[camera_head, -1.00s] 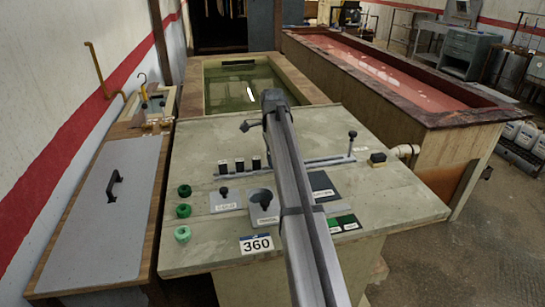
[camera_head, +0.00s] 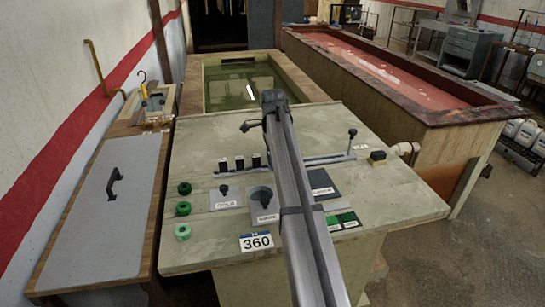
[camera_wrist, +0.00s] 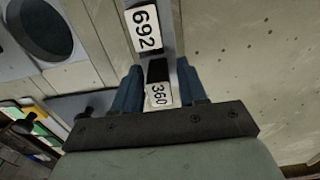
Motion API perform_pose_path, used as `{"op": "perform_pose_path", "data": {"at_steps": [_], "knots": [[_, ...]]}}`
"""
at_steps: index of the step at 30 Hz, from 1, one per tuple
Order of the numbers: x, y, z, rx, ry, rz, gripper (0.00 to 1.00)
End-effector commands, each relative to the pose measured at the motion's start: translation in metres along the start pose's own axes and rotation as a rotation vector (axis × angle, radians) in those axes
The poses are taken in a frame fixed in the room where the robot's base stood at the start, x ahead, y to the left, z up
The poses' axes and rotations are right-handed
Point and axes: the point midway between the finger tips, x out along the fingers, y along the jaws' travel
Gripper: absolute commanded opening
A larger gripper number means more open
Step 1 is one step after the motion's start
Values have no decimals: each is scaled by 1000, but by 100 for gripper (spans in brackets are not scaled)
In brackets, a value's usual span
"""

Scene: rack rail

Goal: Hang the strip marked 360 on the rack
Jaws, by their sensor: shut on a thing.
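In the wrist view my gripper (camera_wrist: 158,69) has its two blue fingers on either side of a small strip with a white label reading 360 (camera_wrist: 158,95) and a black part above it. The fingers are shut on this strip. In the head view my arm hides the gripper and the held strip. The rack rail (camera_head: 318,160) crosses the console top, partly behind my arm. I cannot tell whether the held strip touches the rail.
Several dark upright blocks (camera_head: 240,163) stand left of my arm. A grey cup (camera_head: 263,204), green knobs (camera_head: 184,210) and a front plate reading 360 (camera_head: 256,241) are on the console. A post (camera_head: 351,140) stands at the rail's right end. A green-water tank (camera_head: 235,85) lies behind.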

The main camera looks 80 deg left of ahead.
Motion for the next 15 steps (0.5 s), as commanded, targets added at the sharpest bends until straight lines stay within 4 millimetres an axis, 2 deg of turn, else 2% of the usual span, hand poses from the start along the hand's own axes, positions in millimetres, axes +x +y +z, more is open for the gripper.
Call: {"op": "perform_pose_path", "data": {"at_steps": [8, 9, 15], "knots": [[3, 0, 0, 0, 0, 0, 20], [3, 0, 0, 0, 0, 0, 46], [2, 0, 0, 0, 0, 0, 65]]}}
